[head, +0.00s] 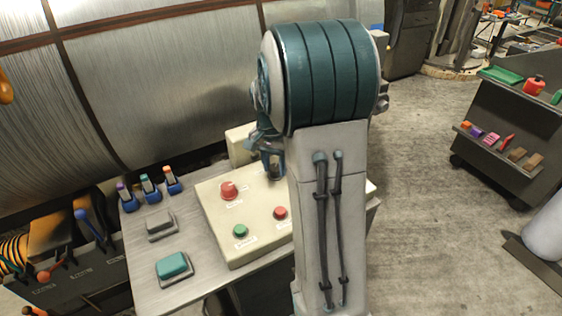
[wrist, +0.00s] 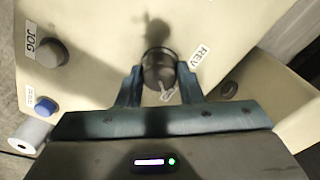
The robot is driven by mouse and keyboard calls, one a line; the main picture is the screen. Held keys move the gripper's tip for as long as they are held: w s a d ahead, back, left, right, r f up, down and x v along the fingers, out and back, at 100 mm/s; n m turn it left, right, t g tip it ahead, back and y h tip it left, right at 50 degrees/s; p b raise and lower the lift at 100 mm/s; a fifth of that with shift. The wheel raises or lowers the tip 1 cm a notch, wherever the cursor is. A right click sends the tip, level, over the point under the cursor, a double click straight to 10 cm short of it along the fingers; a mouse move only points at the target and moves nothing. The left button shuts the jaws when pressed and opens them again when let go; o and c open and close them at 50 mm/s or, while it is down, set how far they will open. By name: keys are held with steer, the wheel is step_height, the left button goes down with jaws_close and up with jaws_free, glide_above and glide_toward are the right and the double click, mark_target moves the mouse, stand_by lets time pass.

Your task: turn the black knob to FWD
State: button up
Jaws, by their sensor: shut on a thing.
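The black knob (wrist: 158,68) stands on the cream control panel (wrist: 100,25) in the wrist view. My gripper (wrist: 158,76) has one finger on each side of the knob and is shut on it. A REV label (wrist: 199,58) lies just right of the knob. A small pale mark shows at the knob's near side; I cannot tell whether it is a pointer or part of a label. No FWD label can be read. In the head view my gripper (head: 271,165) is at the panel's far part (head: 222,205), and my arm hides the knob.
In the wrist view a dark button (wrist: 52,53) by a JOG label and a blue button (wrist: 45,107) are on the left. In the head view the panel bears a red mushroom button (head: 229,190), a green button (head: 240,230) and a red button (head: 280,213). Small clamps stand left.

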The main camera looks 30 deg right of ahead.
steer(key=shift+d+r+m, duration=0.1)
steer(key=shift+d+m, duration=0.1)
steer(key=shift+m, duration=0.2)
steer(key=o, duration=1)
steer(key=shift+a, duration=0.1)
steer(key=r, duration=1.4)
steer(key=shift+w, duration=0.2)
steer(key=shift+f, duration=0.1)
